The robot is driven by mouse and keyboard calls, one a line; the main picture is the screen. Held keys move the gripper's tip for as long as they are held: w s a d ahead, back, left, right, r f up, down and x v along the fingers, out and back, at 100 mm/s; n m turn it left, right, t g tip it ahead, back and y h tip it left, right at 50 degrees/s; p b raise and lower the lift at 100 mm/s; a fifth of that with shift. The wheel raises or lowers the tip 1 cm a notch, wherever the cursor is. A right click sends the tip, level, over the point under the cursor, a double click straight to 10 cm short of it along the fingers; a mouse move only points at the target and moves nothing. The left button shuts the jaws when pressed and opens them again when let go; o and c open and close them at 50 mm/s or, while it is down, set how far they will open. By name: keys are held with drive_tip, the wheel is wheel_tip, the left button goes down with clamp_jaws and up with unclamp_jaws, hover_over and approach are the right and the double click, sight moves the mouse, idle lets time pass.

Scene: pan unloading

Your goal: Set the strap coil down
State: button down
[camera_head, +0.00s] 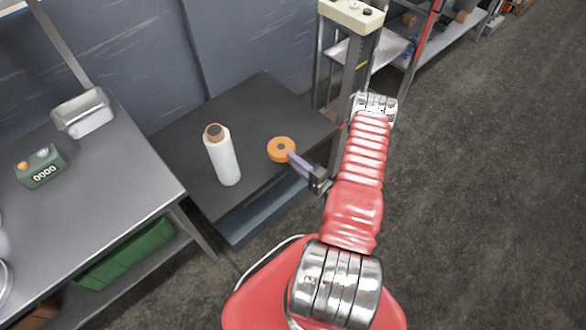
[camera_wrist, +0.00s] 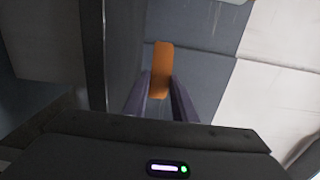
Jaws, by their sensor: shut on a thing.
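The strap coil (camera_head: 281,149) is an orange ring with a dark centre, seen in the head view over the right part of a dark table (camera_head: 190,150). My gripper (camera_head: 292,157), with purple fingers, is shut on its near right edge. In the wrist view the coil (camera_wrist: 161,62) shows edge-on as an orange band between the two fingertips of my gripper (camera_wrist: 159,88). Whether the coil touches the tabletop or hangs just above it, I cannot tell.
A white roll with a brown core (camera_head: 222,158) stands upright on the dark table, left of the coil. A grey bench (camera_head: 105,190) with a green counter box (camera_head: 41,167) is at left.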

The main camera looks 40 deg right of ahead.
drive_tip(key=shift+f, duration=1.75)
drive_tip(key=shift+f, duration=2.1)
drive_tip(key=c, duration=1.5)
unclamp_jaws()
drive_tip(key=shift+o, duration=0.2)
drive_tip(key=s, duration=1.2)
drive_tip(key=shift+d, duration=0.25)
